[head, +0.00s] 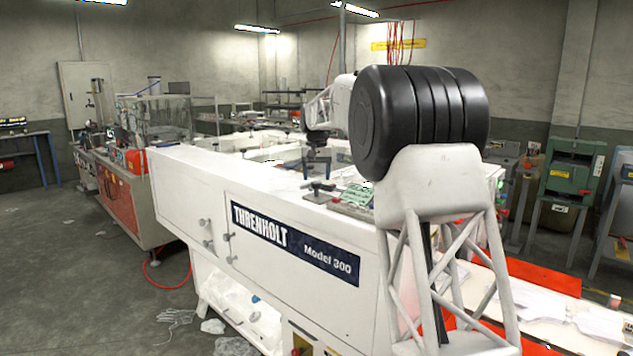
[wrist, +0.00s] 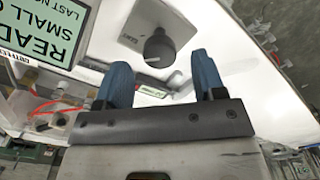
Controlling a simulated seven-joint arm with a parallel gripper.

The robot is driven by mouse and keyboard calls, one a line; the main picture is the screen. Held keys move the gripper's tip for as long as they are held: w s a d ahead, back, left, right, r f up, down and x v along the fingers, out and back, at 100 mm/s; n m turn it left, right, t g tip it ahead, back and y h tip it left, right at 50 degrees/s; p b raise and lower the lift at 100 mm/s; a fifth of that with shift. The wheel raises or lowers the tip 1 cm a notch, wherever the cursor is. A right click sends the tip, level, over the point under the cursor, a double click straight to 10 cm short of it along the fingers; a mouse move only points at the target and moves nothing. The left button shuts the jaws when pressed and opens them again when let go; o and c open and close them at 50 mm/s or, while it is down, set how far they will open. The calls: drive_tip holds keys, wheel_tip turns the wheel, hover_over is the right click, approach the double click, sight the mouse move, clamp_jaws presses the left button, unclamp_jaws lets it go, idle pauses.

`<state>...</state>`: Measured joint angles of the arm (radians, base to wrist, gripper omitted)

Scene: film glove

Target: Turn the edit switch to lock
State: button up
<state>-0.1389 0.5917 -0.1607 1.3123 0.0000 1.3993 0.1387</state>
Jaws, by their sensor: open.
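In the wrist view, my gripper (wrist: 162,74) is open, with two blue fingers spread and nothing between them that it holds. A dark grey round knob (wrist: 160,46) stands out from a white panel (wrist: 205,22), just beyond the gap between the fingertips. It looks like the edit switch, but the label (wrist: 138,27) beside it is too small to read. I cannot tell which position the knob points to. The knob looks apart from both fingers. In the head view I cannot make out the switch or the gripper clearly.
A pale green display (wrist: 45,28) with upside-down text sits left of the knob. Red tubing (wrist: 48,103) runs below it. In the head view, a white Threnholt Model 300 machine (head: 185,190) fills the middle. Open floor (head: 80,270) lies to its left, with gloves (head: 175,318) on it.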

sight(317, 189)
drive_tip(key=shift+f, duration=1.2)
drive_tip(key=c, duration=0.9)
